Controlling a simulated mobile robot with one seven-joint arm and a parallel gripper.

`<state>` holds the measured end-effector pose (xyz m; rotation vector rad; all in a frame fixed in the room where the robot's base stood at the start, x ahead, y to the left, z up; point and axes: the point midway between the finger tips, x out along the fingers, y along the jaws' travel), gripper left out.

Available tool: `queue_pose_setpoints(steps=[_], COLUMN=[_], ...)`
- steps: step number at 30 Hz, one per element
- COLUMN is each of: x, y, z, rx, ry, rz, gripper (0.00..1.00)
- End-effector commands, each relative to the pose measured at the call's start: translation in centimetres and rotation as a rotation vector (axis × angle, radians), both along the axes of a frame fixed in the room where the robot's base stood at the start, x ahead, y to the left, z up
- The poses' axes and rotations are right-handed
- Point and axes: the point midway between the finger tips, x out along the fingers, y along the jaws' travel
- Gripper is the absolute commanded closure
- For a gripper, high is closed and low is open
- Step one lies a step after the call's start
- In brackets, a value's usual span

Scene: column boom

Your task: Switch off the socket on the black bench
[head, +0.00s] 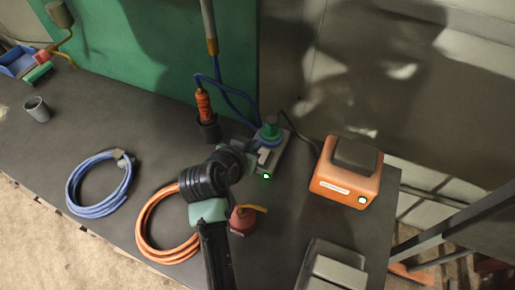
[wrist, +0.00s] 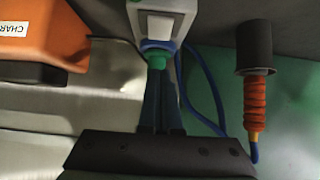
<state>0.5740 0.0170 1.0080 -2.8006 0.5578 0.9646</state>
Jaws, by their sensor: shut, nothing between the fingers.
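The socket (head: 272,158) is a grey box on the black bench (head: 320,225), with a small lit green light (head: 267,176) at its near end. A green and blue plug (head: 270,131) sits in its far part. In the wrist view the socket (wrist: 179,14) shows at the top with a pale rocker switch (wrist: 160,24), and the green plug (wrist: 157,61) is below it. My gripper (wrist: 159,78) is shut and empty, its fingertips close to the plug in the picture. I cannot tell if they touch. In the head view my wrist hides part of the socket's left side.
An orange charger (head: 342,186) stands right of the socket, with a cable between. An orange-handled tool (head: 204,104) stands in a dark cup behind left. A red can (head: 242,221), an orange hose coil (head: 150,245) and a blue cable coil (head: 75,190) lie nearer.

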Motion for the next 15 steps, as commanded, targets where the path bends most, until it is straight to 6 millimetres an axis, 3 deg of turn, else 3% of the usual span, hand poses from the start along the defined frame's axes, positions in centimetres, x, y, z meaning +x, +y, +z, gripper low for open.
queue_pose_setpoints(steps=[4, 9, 15], x=[1.8, 1.8, 2.0], y=[-0.8, -0.8, -0.8], z=[-1.4, -4.0, -5.2], rx=[0.001, -0.001, -0.001], ry=[0.001, 0.002, 0.0], rz=[-0.001, 0.001, 0.001], gripper=[1.0, 1.0, 1.0])
